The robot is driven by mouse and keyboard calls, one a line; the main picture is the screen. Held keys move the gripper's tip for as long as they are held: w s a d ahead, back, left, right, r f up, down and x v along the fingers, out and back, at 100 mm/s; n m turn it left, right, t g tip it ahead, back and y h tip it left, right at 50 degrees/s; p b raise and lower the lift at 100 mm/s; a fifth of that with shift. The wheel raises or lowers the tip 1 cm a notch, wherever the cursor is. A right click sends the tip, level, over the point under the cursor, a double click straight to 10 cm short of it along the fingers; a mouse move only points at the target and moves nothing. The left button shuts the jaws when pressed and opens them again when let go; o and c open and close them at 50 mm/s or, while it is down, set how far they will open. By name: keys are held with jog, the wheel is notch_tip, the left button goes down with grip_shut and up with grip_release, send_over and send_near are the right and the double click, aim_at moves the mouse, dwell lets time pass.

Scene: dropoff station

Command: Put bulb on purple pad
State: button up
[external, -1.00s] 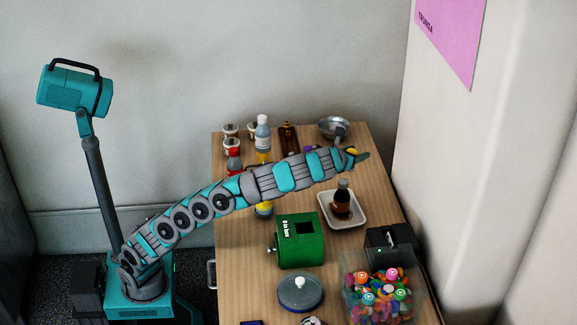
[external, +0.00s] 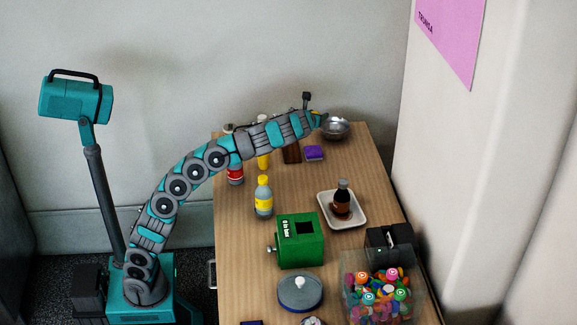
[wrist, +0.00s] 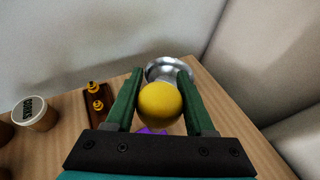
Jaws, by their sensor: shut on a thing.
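The bulb shows in the wrist view as a smooth yellow ball (wrist: 160,105) between my two green fingers. My gripper (wrist: 160,84) is shut on it. In the external view my gripper (external: 321,119) is raised above the back of the table, just left of the metal bowl; the bulb is too small there to make out well. The purple pad (external: 314,153) lies on the table below my gripper in the picture. In the wrist view only a strip of the purple pad (wrist: 153,131) shows below the bulb; the rest is hidden.
A metal bowl (external: 336,128) stands at the back right. A brown holder with yellow-topped pieces (wrist: 97,102) is left of the pad. Several bottles and cups stand further left. A white tray (external: 325,209) holds a dark bottle. Table right of the pad is clear.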

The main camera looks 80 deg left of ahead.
jog(key=shift+f+b, duration=0.55)
jog(key=shift+f, duration=3.45)
jog(key=shift+f, duration=0.15)
jog(key=o, duration=1)
jog(key=shift+o, duration=0.2)
jog(key=shift+r, duration=0.25)
jog(key=v, duration=1.2)
jog(key=shift+b, duration=0.45)
jog(key=shift+d, duration=0.1)
